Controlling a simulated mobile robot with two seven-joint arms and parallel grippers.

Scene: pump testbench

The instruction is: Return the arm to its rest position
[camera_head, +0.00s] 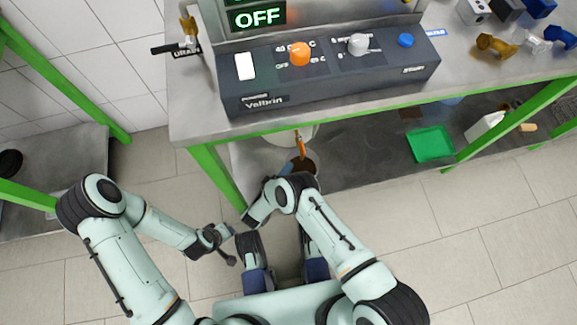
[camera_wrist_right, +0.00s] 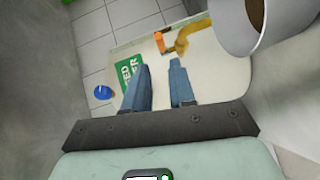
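My right arm reaches forward to the lower shelf of the bench. In the right wrist view my right gripper (camera_wrist_right: 158,78) has its two blue fingers apart with nothing between them. Beyond the fingers is a white tank face with a green label (camera_wrist_right: 130,70) and a brass tap (camera_wrist_right: 184,38) with an orange part. In the head view the right gripper is mostly hidden behind the arm, close to a container with brown inside (camera_head: 304,164). My left gripper (camera_head: 229,246) hangs at the lower middle over the floor; its fingers are too small to read.
The control panel (camera_head: 330,78) with switch and knobs stands on the bench (camera_head: 200,110); its display (camera_head: 258,17) reads OFF. A green leg (camera_head: 215,178) is near my right arm. A green tray (camera_head: 430,145) lies on the lower shelf. Tiled floor (camera_head: 480,220) is clear at right.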

